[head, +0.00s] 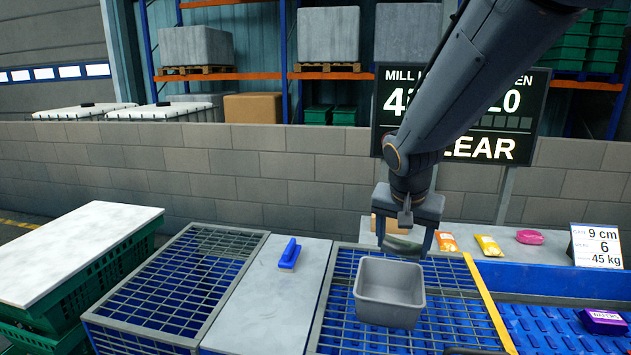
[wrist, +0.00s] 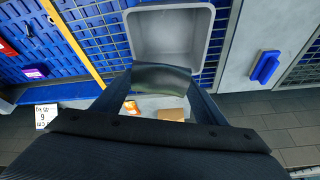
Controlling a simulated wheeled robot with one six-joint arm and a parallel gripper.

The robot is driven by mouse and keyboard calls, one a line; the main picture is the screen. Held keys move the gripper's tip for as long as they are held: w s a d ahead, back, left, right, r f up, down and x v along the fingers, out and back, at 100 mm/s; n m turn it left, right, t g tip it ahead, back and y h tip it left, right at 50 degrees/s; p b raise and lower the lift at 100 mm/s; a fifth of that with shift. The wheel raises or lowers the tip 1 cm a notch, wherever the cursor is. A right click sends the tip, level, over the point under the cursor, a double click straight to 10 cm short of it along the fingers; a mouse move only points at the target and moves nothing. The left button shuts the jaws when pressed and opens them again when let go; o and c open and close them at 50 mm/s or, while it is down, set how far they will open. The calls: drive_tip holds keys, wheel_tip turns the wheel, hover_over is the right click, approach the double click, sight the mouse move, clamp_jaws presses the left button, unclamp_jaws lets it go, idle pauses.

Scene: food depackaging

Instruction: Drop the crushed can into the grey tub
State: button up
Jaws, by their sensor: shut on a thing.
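My gripper (head: 405,238) is shut on the crushed can (head: 402,246), a dark green flattened piece held between the two fingers. The grey tub (head: 388,314) is square, open and empty, and stands on the blue grating. The can is held above the tub's far rim in the head view. In the wrist view the can (wrist: 162,82) spans between the fingertips (wrist: 160,88) and overlaps the near edge of the tub (wrist: 133,36) in the picture. The inside of the tub shows no contents.
A blue-handled tool (head: 289,253) lies on the grey panel (head: 262,287) left of the tub. A yellow strip (head: 488,302) runs along the grating's right. Orange (head: 446,241), yellow (head: 488,245) and pink (head: 529,237) packs lie on the ledge behind. A purple pack (head: 604,321) sits at right.

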drive_tip(key=shift+f+b, duration=1.5)
drive_tip(key=shift+f, duration=0.85)
drive_tip(key=o, duration=1.1)
drive_tip(key=shift+o, duration=0.2)
drive_tip(key=shift+b+v, duration=0.7)
drive_tip(key=shift+v, duration=3.25)
